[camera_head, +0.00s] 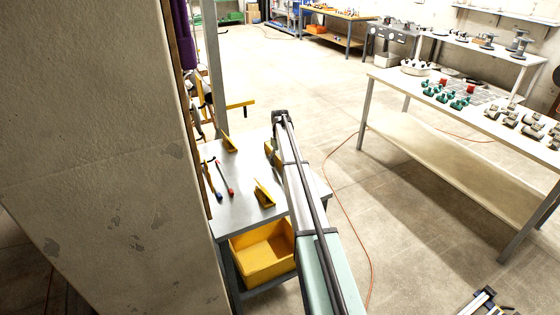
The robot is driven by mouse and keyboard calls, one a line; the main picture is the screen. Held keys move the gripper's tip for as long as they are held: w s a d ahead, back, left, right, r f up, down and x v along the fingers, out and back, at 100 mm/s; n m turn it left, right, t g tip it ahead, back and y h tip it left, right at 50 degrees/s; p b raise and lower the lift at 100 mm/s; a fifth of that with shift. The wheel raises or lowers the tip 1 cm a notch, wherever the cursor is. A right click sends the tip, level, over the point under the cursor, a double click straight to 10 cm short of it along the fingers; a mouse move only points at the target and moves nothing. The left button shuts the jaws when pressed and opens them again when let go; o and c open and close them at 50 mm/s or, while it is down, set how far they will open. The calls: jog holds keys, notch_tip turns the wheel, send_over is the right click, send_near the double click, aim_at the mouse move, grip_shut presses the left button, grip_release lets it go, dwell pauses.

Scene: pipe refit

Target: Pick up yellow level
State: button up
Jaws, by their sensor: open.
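Several yellow pieces show near the small grey bench (240,172), and I cannot tell for sure which one is the level. A thin yellow bar (240,104) sticks out beside the grey post behind the bench. A yellow angled piece (229,143) stands at the bench's back edge, and another yellow angled piece (263,194) stands near its front. A further yellow piece (272,155) is partly hidden behind my arm. My arm reaches from the bottom middle up across the bench's right side. I cannot make out my gripper's fingers.
A red tool (224,178) lies on the bench beside a thin yellow-and-dark tool (211,178). A yellow bin (264,252) sits beneath. A large pillar (110,160) blocks the left. A long workbench (440,160) with fittings stands right. Open floor lies between, crossed by an orange cable (345,235).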

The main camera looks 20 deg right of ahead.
grip_shut()
jog(key=shift+r, duration=0.15)
